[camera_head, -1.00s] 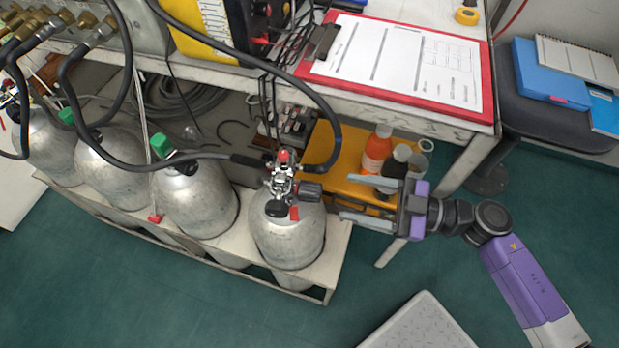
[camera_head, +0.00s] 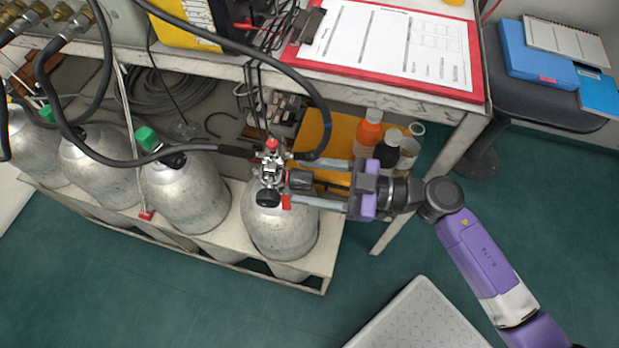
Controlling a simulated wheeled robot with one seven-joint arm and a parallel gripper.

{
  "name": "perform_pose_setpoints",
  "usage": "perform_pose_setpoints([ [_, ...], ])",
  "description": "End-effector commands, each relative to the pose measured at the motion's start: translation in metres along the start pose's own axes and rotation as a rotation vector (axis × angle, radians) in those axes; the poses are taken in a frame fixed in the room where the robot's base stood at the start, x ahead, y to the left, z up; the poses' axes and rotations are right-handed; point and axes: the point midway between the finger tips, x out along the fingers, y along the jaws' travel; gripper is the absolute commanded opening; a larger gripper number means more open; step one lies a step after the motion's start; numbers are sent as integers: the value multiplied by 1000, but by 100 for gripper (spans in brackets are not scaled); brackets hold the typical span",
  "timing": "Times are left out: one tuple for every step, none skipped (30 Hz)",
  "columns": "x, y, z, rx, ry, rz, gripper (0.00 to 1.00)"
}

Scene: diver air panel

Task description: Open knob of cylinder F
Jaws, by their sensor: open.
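The rightmost silver cylinder (camera_head: 280,232) stands in the low rack, with a metal valve (camera_head: 270,168) on top. No letter F is readable on it. A black knob (camera_head: 300,180) sticks out to the right of the valve, and a black round part (camera_head: 268,198) faces front. My gripper (camera_head: 297,182) comes in from the right, with its jaws open. One finger lies above the knob in the picture and the other below, so the knob shows between them. I cannot tell whether either finger touches it.
Several more cylinders (camera_head: 185,198) stand to the left. A black hose (camera_head: 318,100) arches from the valve. Bottles (camera_head: 369,134) stand on a yellow surface behind my gripper. The bench with a red clipboard (camera_head: 478,75) is above. A grey step (camera_head: 420,320) sits on the floor in front.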

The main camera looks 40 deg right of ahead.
Motion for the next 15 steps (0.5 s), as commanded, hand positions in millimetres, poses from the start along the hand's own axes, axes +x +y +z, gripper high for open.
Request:
perform_pose_setpoints([
  [0,0,0,0,0,0,59],
  [0,0,0,0,0,0,59],
  [0,0,0,0,0,0,59],
  [0,0,0,0,0,0,53],
  [0,0,0,0,0,0,47],
  [0,0,0,0,0,0,39],
  [0,0,0,0,0,0,33],
  [0,0,0,0,0,0,28],
  [0,0,0,0,0,0,20],
  [0,0,0,0,0,0,14],
  [0,0,0,0,0,0,8],
  [0,0,0,0,0,0,0],
  [0,0,0,0,0,0,0],
  [0,0,0,-1,0,0,0],
  [0,0,0,-1,0,0,0],
])
